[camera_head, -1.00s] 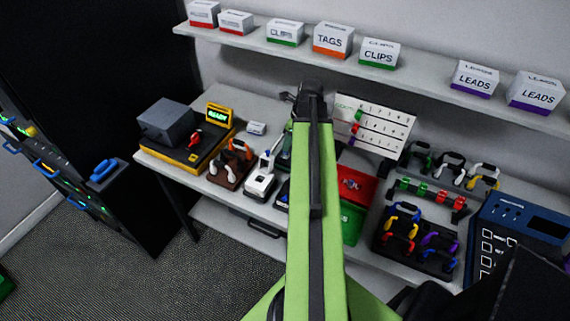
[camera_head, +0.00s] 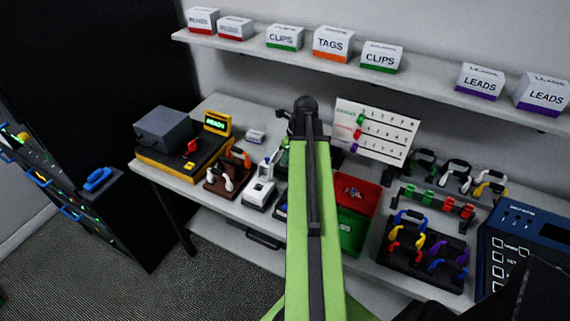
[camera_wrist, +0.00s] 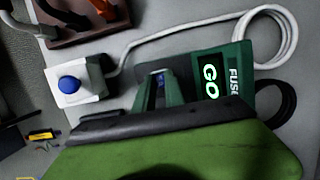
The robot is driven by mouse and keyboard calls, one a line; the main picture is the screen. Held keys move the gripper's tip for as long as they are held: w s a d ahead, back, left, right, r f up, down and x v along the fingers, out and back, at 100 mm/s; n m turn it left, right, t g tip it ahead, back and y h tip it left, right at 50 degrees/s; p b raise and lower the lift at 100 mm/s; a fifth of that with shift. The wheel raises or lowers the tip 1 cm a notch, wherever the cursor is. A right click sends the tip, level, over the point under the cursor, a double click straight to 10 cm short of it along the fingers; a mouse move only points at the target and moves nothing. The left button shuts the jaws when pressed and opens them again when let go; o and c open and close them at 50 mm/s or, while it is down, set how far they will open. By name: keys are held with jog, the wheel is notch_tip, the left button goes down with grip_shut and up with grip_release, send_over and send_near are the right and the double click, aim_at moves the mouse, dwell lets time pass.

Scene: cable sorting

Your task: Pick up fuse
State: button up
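A dark green tester (camera_wrist: 222,82) with a lit "GO" display and a partly hidden "FUSE" label lies in the middle of the wrist view. Two upright green posts (camera_wrist: 171,92) stand at its left, with a small blue piece (camera_wrist: 160,77) near their tops. That piece may be the fuse; it is too small to be sure. My gripper (camera_head: 300,112) is at the far end of my green arm in the head view, over the bench. My own green part covers the lower wrist view. Finger opening is not clear, and the arm hides much of the tester.
A white box with a blue button (camera_wrist: 72,85) stands left of the tester, with a white cable (camera_wrist: 190,30) looped behind. A cable rack (camera_head: 236,158), red bin (camera_head: 358,190), green bin (camera_head: 352,232) and label board (camera_head: 376,132) crowd the bench. A shelf (camera_head: 420,85) hangs above.

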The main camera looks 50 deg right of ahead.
grip_shut()
jog(key=shift+r+p, duration=0.45)
jog(key=shift+r, duration=0.05)
notch_tip(320, 180, up, 4)
jog(key=p, duration=0.4)
jog(key=s+d+r+p, duration=0.3)
jog(key=s+r+p, duration=0.6)
jog(key=s, duration=0.2)
jog(key=shift+s, duration=0.1)
